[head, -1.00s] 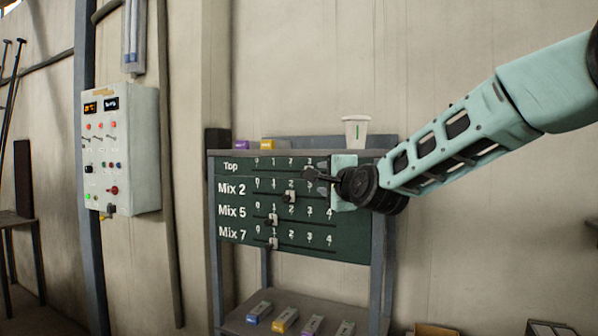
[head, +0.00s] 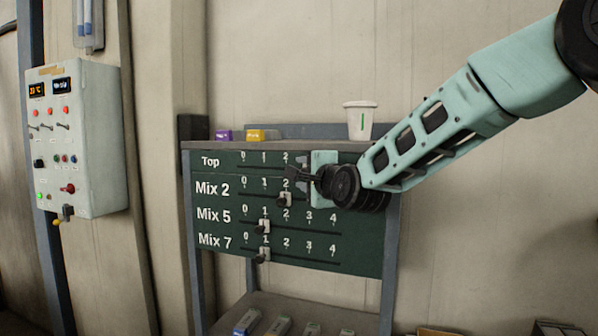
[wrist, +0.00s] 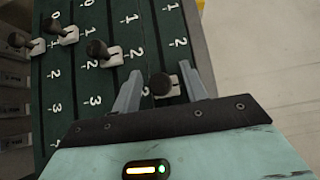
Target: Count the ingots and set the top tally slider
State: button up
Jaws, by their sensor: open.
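The dark green tally board (head: 215,254) has rows Top, Mix 2, Mix 5 and Mix 7. My gripper (head: 296,176) is at the right part of the Top row and hides its higher numbers. In the wrist view my open gripper (wrist: 163,92) has its fingers on both sides of the Top slider (wrist: 163,86), which sits past the 2, near where 3 would be. The Mix 2 slider (head: 284,199) is at 2, Mix 5 (head: 262,226) at 1, Mix 7 (head: 262,254) at 1. A purple ingot (head: 223,135) and a yellow ingot (head: 262,135) lie on the rack top.
A white cup (head: 360,121) with a green mark stands on the rack top. A control box (head: 85,140) hangs on the wall at left. The wall at right is bare.

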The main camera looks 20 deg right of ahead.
aim_at(272, 171)
grip_shut()
jog(key=shift+w+a+f+b, duration=0.2)
jog(key=shift+a+f+b, duration=0.1)
jog(key=shift+b, duration=0.1)
jog(key=w+a+b, duration=0.1)
jog(key=a, duration=0.1)
jog(key=w+a+b, duration=0.1)
jog(key=w+a, duration=0.1)
jog(key=shift+a, duration=0.15)
grip_release()
jog(key=shift+r, duration=0.1)
jog(key=shift+r, duration=0.1)
